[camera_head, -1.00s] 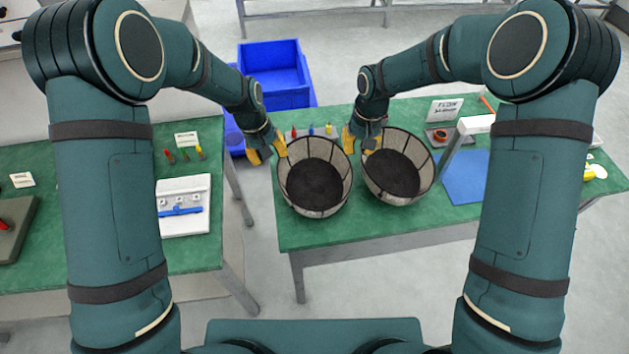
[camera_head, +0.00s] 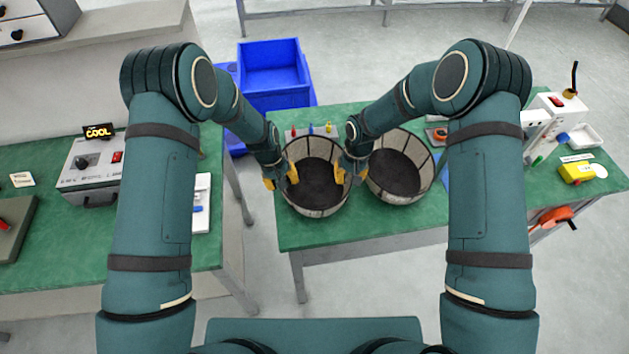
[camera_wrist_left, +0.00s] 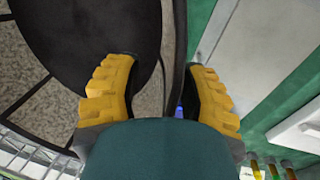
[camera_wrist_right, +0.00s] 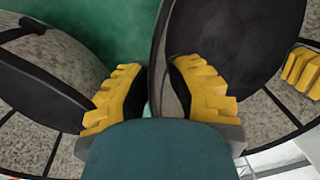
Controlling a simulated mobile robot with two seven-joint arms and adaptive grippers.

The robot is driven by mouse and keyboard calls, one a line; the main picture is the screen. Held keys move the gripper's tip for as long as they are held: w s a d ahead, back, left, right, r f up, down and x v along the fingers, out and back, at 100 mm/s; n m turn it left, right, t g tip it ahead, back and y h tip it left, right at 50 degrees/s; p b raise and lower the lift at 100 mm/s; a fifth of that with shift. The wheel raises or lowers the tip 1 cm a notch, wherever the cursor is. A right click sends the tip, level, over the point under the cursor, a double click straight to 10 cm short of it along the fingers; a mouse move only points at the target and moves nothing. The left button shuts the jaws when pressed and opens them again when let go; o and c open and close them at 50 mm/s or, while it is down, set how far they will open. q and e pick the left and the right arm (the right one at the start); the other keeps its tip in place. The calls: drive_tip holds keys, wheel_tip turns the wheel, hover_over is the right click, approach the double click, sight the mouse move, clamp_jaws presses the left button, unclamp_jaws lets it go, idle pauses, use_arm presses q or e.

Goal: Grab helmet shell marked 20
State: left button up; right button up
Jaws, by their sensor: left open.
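Two round, bowl-like helmet shells with dark inner bottoms and light ribbed walls sit side by side on the green table: a left shell (camera_head: 316,186) and a right shell (camera_head: 395,172). No number is readable on either. My left gripper (camera_head: 281,182) is open at the left shell's left rim; in the left wrist view its yellow fingers (camera_wrist_left: 160,95) stand on both sides of the shell wall (camera_wrist_left: 148,50). My right gripper (camera_head: 351,177) is at the left shell's right rim; in the right wrist view its spread fingers (camera_wrist_right: 160,95) straddle that wall.
The right shell stands close beside my right gripper. Small coloured items (camera_head: 312,129) stand behind the left shell. Blue bins (camera_head: 272,75) are on the floor behind. A white device (camera_head: 553,115) and a yellow item (camera_head: 576,172) are at the right. The table front is bare.

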use_arm(q)
drive_tip(key=c, duration=0.5)
use_arm(e)
clamp_jaws()
use_arm(q)
clamp_jaws()
drive_tip(key=shift+r, duration=0.1)
use_arm(e)
drive_tip(key=shift+r, duration=0.1)
